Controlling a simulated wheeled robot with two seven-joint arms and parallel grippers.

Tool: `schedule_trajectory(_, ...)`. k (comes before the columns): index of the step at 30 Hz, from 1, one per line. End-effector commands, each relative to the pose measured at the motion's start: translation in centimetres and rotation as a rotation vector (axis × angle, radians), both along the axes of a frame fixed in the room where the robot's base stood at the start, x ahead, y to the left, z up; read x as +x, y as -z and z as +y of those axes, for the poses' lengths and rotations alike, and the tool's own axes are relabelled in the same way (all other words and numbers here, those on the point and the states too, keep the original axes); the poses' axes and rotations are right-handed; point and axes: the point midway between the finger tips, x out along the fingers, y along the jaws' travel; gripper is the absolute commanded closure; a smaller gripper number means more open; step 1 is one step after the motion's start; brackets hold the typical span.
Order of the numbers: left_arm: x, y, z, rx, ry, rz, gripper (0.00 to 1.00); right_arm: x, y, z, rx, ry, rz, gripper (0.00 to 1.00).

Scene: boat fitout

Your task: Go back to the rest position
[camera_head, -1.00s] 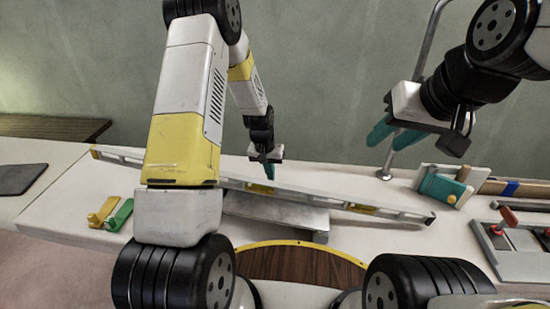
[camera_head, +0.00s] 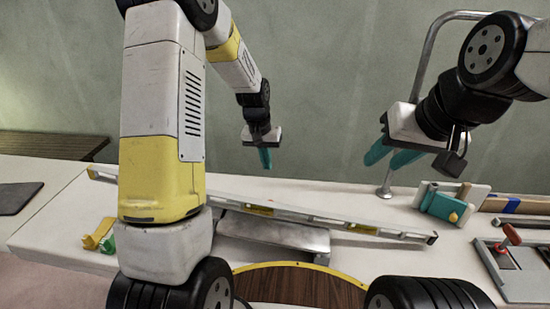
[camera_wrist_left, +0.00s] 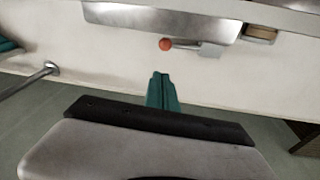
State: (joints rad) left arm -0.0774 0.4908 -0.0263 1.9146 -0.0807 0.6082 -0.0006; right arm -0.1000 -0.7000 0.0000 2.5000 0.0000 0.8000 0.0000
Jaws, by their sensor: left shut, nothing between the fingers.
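My left gripper (camera_head: 265,158) hangs above the far edge of the white worktop in the head view, its teal fingers pointing down. In the left wrist view its fingers (camera_wrist_left: 162,92) are closed together with nothing between them. My right gripper (camera_head: 388,155) is raised at the right, near the bent metal rail. Its two teal fingers are spread apart, and I see nothing between them.
A long level (camera_head: 270,209) lies across the worktop (camera_head: 60,210), by a grey metal plate (camera_head: 275,233). A metal rail (camera_head: 424,70) rises near my right gripper. A teal tool (camera_head: 440,203) and a tray (camera_head: 515,268) are at the right.

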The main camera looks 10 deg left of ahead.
Motion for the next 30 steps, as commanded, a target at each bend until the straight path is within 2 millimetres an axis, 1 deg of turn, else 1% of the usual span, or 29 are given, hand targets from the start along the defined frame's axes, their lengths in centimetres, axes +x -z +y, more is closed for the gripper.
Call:
schedule_trajectory(2,-0.2,-1.0,0.1,-0.002,-0.001,-0.007,1.0,0.0,0.0,0.0,0.0,0.0,0.0,0.64)
schedule_trajectory(5,-1.0,-3.2,0.3,-0.007,-0.006,-0.029,1.0,0.0,0.0,0.0,0.0,0.0,0.0,0.64)
schedule_trajectory(8,-2.6,-6.5,0.6,-0.016,-0.014,-0.065,1.0,0.0,0.0,0.0,0.0,0.0,0.0,0.64)
schedule_trajectory(9,-3.5,-8.0,0.8,-0.02,-0.017,-0.081,1.0,0.0,0.0,0.0,0.0,0.0,0.0,0.64)
schedule_trajectory(11,-5.0,-10.1,1.0,-0.027,-0.022,-0.108,1.0,0.0,0.0,0.0,0.0,0.0,0.0,0.64)
schedule_trajectory(12,-6.0,-11.4,1.2,-0.031,-0.025,-0.123,1.0,0.0,0.0,0.0,0.0,0.0,0.0,0.64)
schedule_trajectory(14,-7.7,-13.3,1.4,-0.039,-0.03,-0.147,1.0,0.0,0.0,0.0,0.0,0.0,0.0,0.64)
schedule_trajectory(15,-8.8,-14.4,1.5,-0.043,-0.033,-0.165,1.0,0.0,0.0,0.0,0.0,0.0,0.0,0.64)
schedule_trajectory(17,-10.5,-15.9,1.7,-0.051,-0.038,-0.189,1.0,0.0,0.0,0.0,0.0,0.0,0.0,0.64)
schedule_trajectory(18,-11.7,-16.8,1.8,-0.055,-0.04,-0.205,1.0,0.0,0.0,0.0,0.0,0.0,0.0,0.64)
schedule_trajectory(20,-13.5,-18.1,2.0,-0.062,-0.044,-0.229,1.0,0.0,0.0,0.0,0.0,0.0,0.0,0.64)
schedule_trajectory(21,-14.7,-18.8,2.1,-0.066,-0.046,-0.247,1.0,0.0,0.0,0.0,0.0,0.0,0.0,0.64)
schedule_trajectory(23,-16.6,-19.8,2.2,-0.073,-0.049,-0.271,1.0,0.0,0.0,0.0,0.0,0.0,0.0,0.64)
schedule_trajectory(24,-17.9,-20.3,2.2,-0.077,-0.051,-0.288,1.0,0.0,0.0,0.0,0.0,0.0,0.0,0.64)
schedule_trajectory(27,-20.8,-21.3,2.4,-0.089,-0.056,-0.327,1.0,0.0,0.0,0.0,0.0,0.0,0.0,0.64)
schedule_trajectory(30,-23.3,-21.8,2.4,-0.098,-0.06,-0.36,1.0,0.0,0.0,0.0,0.0,0.0,0.0,0.64)
